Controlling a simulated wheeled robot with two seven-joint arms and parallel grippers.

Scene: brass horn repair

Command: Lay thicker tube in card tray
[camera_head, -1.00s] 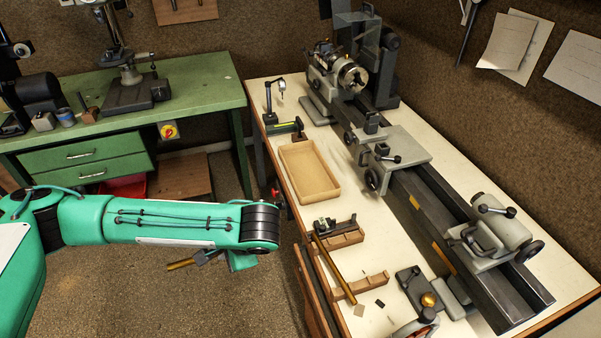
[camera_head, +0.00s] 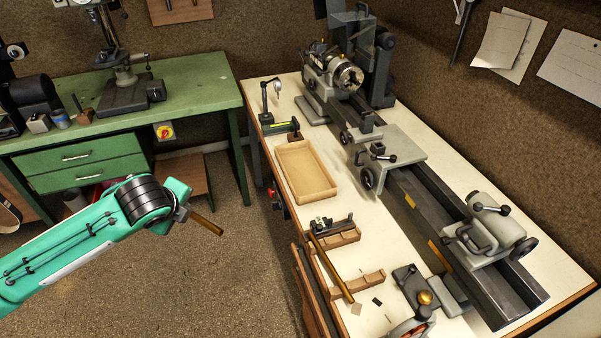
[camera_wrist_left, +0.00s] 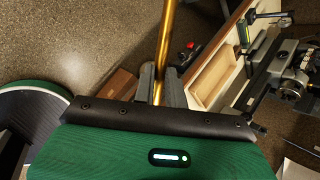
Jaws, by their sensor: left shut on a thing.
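My left gripper (camera_head: 184,212) is shut on a brass tube (camera_head: 207,225) and holds it over the open floor, left of the lathe bench. In the left wrist view the tube (camera_wrist_left: 167,35) rises from between the two grey fingers (camera_wrist_left: 159,88). The shallow, light brown card tray (camera_head: 281,172) lies empty on the bench, right of the gripper and apart from it; the left wrist view shows it too (camera_wrist_left: 197,98). A second brass tube (camera_head: 331,270) rests across notched wooden supports nearer the front. I cannot tell which tube is thicker. My right gripper is not in view.
A lathe (camera_head: 440,215) runs along the bench's right side. A small stand with a dial (camera_head: 265,103) and a dark tool (camera_head: 281,128) stand behind the tray. Wooden supports (camera_head: 357,283) lie in front. A green workbench (camera_head: 190,92) stands at the back left.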

